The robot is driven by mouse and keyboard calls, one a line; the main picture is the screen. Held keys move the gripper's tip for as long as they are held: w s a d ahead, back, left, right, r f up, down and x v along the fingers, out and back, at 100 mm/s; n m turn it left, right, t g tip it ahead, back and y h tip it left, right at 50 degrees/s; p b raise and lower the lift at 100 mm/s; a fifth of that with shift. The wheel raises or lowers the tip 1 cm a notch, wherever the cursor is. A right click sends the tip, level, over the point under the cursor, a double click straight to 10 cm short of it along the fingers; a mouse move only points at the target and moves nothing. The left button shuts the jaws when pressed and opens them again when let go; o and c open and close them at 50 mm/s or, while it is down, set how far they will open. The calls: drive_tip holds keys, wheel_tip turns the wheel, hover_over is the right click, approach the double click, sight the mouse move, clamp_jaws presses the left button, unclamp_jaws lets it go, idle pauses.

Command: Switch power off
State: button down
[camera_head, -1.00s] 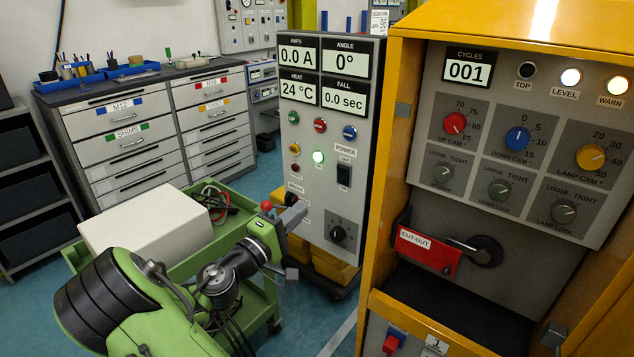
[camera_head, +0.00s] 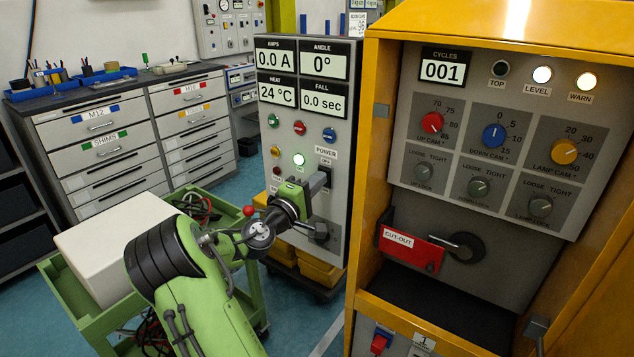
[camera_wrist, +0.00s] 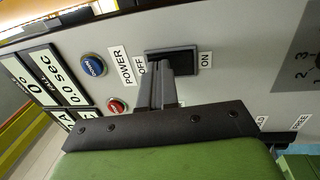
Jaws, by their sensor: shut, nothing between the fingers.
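The power switch is a black rocker (camera_wrist: 178,60) in a dark frame on the grey panel (camera_head: 340,215). In the wrist view, its OFF label is at its left end and its ON label at its right end. My gripper (camera_head: 318,181) is shut and empty in front of the switch and hides most of it in the head view. In the wrist view, my fingertips (camera_wrist: 157,70) are at the OFF end of the rocker. I cannot tell whether they touch it. The lamp (camera_head: 299,160) left of the switch is lit.
A blue button (camera_wrist: 92,65) and a red button (camera_wrist: 116,106) are close to my fingers. A black rotary knob (camera_head: 318,232) is below the switch. The yellow cabinet (camera_head: 372,150) stands just right of the panel. A green cart (camera_head: 80,305) with a white box (camera_head: 118,240) is at the left.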

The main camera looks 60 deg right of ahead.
drive_tip(key=shift+d, duration=0.1)
drive_tip(key=p, duration=0.1)
drive_tip(key=y+p, duration=0.1)
drive_tip(key=p, duration=0.1)
drive_tip(key=shift+s+d+r, duration=0.1)
drive_tip(key=shift+d+r, duration=0.1)
drive_tip(key=shift+r, duration=0.15)
